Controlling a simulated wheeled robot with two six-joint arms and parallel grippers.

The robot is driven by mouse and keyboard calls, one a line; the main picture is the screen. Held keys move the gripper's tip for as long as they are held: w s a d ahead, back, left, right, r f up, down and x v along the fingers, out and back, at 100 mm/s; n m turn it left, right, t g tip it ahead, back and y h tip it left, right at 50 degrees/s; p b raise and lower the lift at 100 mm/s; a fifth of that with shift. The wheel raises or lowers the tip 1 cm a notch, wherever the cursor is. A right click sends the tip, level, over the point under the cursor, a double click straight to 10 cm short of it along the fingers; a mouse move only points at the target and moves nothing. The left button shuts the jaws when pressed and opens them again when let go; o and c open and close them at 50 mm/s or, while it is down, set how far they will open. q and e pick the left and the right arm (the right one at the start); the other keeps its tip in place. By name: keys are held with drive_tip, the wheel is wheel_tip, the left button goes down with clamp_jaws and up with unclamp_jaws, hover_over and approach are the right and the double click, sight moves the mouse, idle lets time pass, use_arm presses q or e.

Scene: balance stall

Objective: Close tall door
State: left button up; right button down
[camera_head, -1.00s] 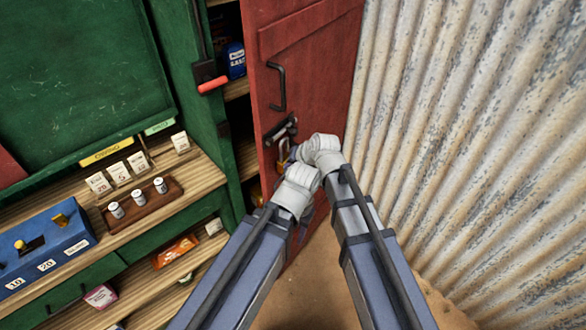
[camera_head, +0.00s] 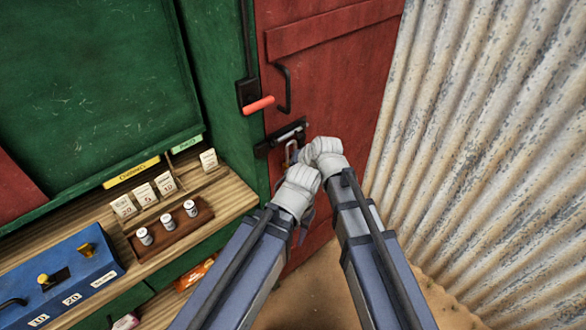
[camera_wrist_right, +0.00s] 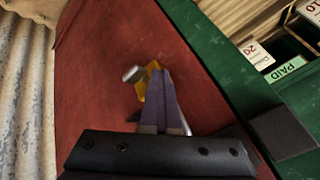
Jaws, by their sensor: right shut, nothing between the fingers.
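The tall red door (camera_head: 335,75) stands at or very near the edge of the green cabinet frame (camera_head: 225,75); no gap shows between them in the head view. It has a black pull handle (camera_head: 286,88) and a dark bolt (camera_head: 283,138) with a padlock below. In the right wrist view my right gripper (camera_wrist_right: 160,75) is shut and empty, in front of the red door and beside the yellow padlock (camera_wrist_right: 140,90); I cannot tell whether it touches. My left wrist is low before the door; its fingers are hidden.
A black lever with a red grip (camera_head: 258,105) sits on the green post beside the door. A counter at left holds a blue box (camera_head: 60,280), price cards and a wooden weight block (camera_head: 170,228). A corrugated wall (camera_head: 490,150) closes off the right.

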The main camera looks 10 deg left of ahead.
drive_tip(key=shift+w+a+r, duration=0.3)
drive_tip(key=shift+w+a, duration=0.35)
drive_tip(key=shift+a, duration=0.1)
drive_tip(key=shift+w+r+p, duration=0.15)
drive_tip(key=shift+r+p, duration=0.5)
drive_tip(key=shift+p, duration=0.25)
wheel_tip(320, 180, up, 8)
drive_tip(key=s+d+p, duration=0.1)
drive_tip(key=p, duration=0.7)
drive_tip(key=shift+s+d, duration=0.15)
drive_tip(key=shift+s, duration=0.1)
drive_tip(key=s+d+f+g+h, duration=0.2)
drive_tip(key=s+d, duration=0.4)
drive_tip(key=d, duration=0.6)
drive_tip(key=s+d+f+g+h, duration=0.25)
drive_tip(key=s+d, duration=0.45)
drive_tip(key=d, duration=0.5)
drive_tip(key=s+a+f+n+h+b, duration=0.1)
drive_tip(key=s+a+f+n+b, duration=0.1)
drive_tip(key=s+a, duration=0.4)
drive_tip(key=a+n, duration=0.1)
drive_tip(key=a, duration=0.3)
drive_tip(key=shift+s+n+g+h, duration=0.15)
drive_tip(key=shift+n+g+h, duration=0.2)
drive_tip(key=shift+n, duration=0.05)
